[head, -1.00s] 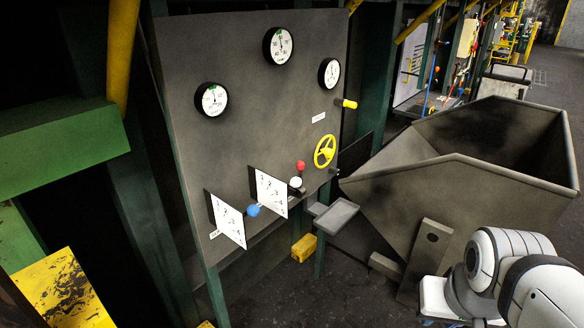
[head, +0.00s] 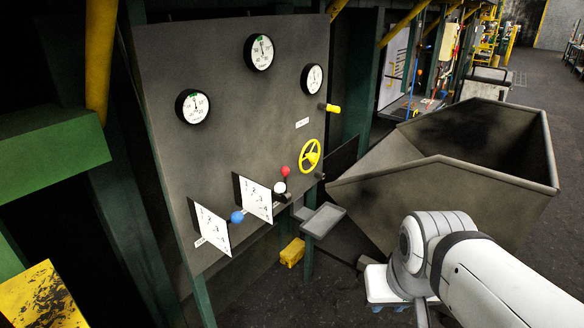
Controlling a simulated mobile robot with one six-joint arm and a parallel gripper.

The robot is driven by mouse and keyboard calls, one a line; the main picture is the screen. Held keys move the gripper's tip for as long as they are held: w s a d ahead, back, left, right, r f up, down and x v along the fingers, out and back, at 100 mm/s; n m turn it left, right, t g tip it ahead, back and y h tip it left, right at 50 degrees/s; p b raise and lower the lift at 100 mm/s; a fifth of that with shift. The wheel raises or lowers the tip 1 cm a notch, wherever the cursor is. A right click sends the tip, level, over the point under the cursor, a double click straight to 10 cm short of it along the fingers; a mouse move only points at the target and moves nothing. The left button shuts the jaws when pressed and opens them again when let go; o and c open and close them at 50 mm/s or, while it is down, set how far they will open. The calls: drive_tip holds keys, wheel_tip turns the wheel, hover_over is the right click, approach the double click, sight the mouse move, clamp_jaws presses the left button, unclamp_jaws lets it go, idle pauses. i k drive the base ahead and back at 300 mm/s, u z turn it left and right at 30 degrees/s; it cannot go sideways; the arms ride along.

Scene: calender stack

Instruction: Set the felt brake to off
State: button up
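A grey control panel (head: 215,150) stands at left of centre in the head view. It carries a blue-knobbed lever (head: 237,217) at a white scale plate (head: 210,228), a second scale plate (head: 255,198), a white knob (head: 280,187) and a red knob (head: 285,171). A yellow handwheel (head: 310,155) and a yellow handle (head: 330,107) are further right. The small labels are too small to read, so I cannot tell which control is the felt brake or its setting. My white arm shows at lower right; my gripper is not in view.
Three round gauges (head: 259,52) sit high on the panel. A small grey tray (head: 323,219) juts out below the handwheel. A large grey hopper (head: 470,145) stands to the right. A yellow block (head: 292,252) is below the panel. Dark floor lies open in front.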

sight(283, 170)
drive_tip(key=i, duration=0.9)
drive_tip(key=u, duration=0.05)
